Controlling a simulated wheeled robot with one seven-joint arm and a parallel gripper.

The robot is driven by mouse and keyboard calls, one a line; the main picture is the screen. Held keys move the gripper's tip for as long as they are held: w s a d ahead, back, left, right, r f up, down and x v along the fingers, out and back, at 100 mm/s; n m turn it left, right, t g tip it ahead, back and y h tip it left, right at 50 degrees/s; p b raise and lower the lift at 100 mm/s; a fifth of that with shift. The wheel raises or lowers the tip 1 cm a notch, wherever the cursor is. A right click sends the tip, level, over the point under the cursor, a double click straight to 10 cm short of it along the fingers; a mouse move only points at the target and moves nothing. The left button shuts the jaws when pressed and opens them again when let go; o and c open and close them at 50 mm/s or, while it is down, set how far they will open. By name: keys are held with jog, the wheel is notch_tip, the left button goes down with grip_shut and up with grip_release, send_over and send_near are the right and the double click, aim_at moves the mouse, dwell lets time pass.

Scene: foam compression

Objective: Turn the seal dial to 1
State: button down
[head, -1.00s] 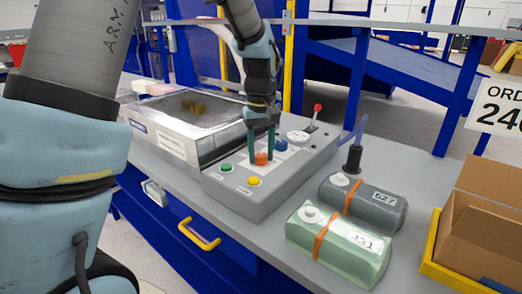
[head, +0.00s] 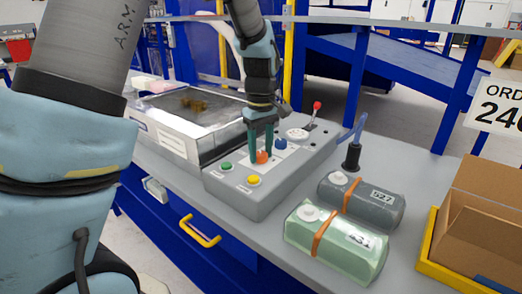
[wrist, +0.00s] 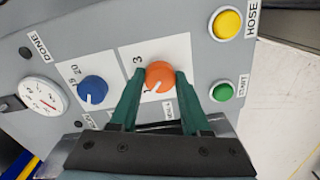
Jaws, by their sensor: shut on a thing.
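The seal dial is the orange knob (wrist: 159,77) on a white plate of the grey control panel; it also shows in the head view (head: 262,157). A white pointer line on it points to the lower left in the wrist view, near a mark that looks like 1. A 3 is printed above it. The plate's label is partly hidden by a finger. My gripper (wrist: 158,80) has its green fingers on both sides of the orange knob, shut on it. In the head view my gripper (head: 261,150) reaches down to the panel from above.
A blue dial (wrist: 93,90) and a gauge (wrist: 42,96) sit beside the orange knob. Yellow (wrist: 227,23) and green (wrist: 222,91) buttons lie on the other side. A red-tipped lever (head: 316,108) stands behind. Green (head: 335,240) and grey (head: 362,203) foam bags lie right of the panel.

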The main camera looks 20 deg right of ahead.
aim_at(261, 153)
jog(key=shift+c, duration=1.8)
grip_release()
notch_tip(261, 153, up, 11)
jog(key=b, duration=0.2)
jog(key=shift+f, duration=0.1)
